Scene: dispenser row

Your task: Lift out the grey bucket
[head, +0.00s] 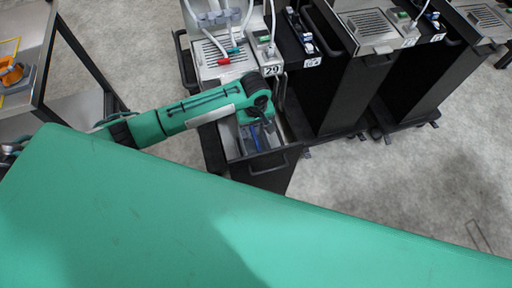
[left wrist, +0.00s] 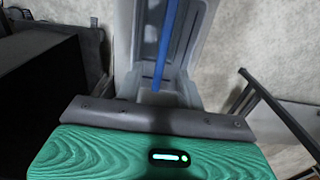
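The grey bucket (head: 246,143) sits in the pulled-out black drawer (head: 276,163) below dispenser 29 in the head view. In the left wrist view the bucket (left wrist: 188,30) runs up the middle as a long grey trough, with a blue strip (left wrist: 166,45) along it. My left gripper (head: 257,121) points down over the bucket and covers part of it. In the left wrist view its green body and a grey bar fill the bottom. The fingertips are not clear, so I cannot tell whether it is open or shut or touches the bucket. My right gripper is not in view.
Dispenser 29 (head: 226,56) with hoses and red and teal nozzles stands just behind the drawer. More black dispenser units (head: 334,85) stand to the right. A metal-framed table (head: 41,57) with an orange item is at the left. Grey floor (head: 415,170) is free at the right.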

